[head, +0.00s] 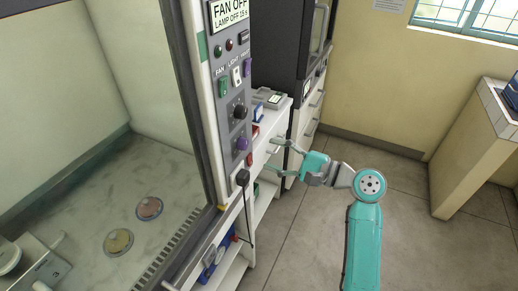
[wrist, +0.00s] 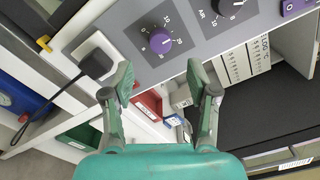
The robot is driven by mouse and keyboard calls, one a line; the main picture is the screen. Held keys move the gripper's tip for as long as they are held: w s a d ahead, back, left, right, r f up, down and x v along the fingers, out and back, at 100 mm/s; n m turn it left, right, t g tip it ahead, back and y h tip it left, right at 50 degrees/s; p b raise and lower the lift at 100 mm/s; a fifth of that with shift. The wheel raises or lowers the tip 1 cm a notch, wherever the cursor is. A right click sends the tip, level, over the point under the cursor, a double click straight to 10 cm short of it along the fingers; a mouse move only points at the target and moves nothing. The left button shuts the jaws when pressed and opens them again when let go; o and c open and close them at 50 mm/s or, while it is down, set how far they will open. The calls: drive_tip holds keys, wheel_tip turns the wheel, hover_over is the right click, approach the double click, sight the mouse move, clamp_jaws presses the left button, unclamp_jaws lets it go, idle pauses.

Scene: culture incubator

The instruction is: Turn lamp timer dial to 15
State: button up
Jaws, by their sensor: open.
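The purple dial (head: 241,144), seemingly the lamp timer, sits low on the grey control panel (head: 229,84) in the head view. In the wrist view the purple dial (wrist: 160,41) has a numbered scale around it; its exact setting is too small to read surely. The display (head: 228,14) reads FAN OFF and a lamp line below, seemingly LAMP OFF with a number. My gripper (head: 272,155) is open and empty, right of the panel. In the wrist view my gripper's fingertips (wrist: 160,80) spread below the dial, apart from it.
A black air dial (wrist: 228,4) is beside the purple one; it also shows in the head view (head: 240,111). A black plug (wrist: 97,62) with a cord juts out near the panel. Shelves (head: 265,200) stand behind the gripper. The floor (head: 420,240) at right is clear.

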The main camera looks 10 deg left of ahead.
drive_tip(key=shift+v, duration=2.4)
drive_tip(key=s+d+f+m+t+h, duration=0.1)
drive_tip(key=s+d+f+t+h, duration=0.2)
drive_tip(key=f, duration=0.4)
drive_tip(key=s+f+m+t+h, duration=0.1)
drive_tip(key=s+f+h, duration=0.25)
drive_tip(key=f, duration=0.45)
drive_tip(key=s+d+f+m+t+h, duration=0.1)
drive_tip(key=s+d+f+t+h, duration=0.1)
drive_tip(key=s+f, duration=0.35)
drive_tip(key=s+d+f+n+t+h, duration=0.1)
drive_tip(key=s+d+f+n+h, duration=0.15)
drive_tip(key=s, duration=0.45)
drive_tip(key=s+d+f+n+h, duration=0.1)
drive_tip(key=s+d+f+h, duration=0.25)
drive_tip(key=s, duration=0.25)
drive_tip(key=s+d+r+n+h, duration=0.1)
drive_tip(key=s+r+n, duration=0.3)
drive_tip(key=s, duration=0.6)
drive_tip(key=s+d+r+n+t+h, duration=0.1)
drive_tip(key=s+d+r+n, duration=0.2)
drive_tip(key=s, duration=0.7)
wheel_tip(320, 180, up, 3)
drive_tip(key=shift+s+r+n+t, duration=0.1)
drive_tip(key=shift+s+n+t, duration=0.2)
drive_tip(key=shift+n, duration=0.95)
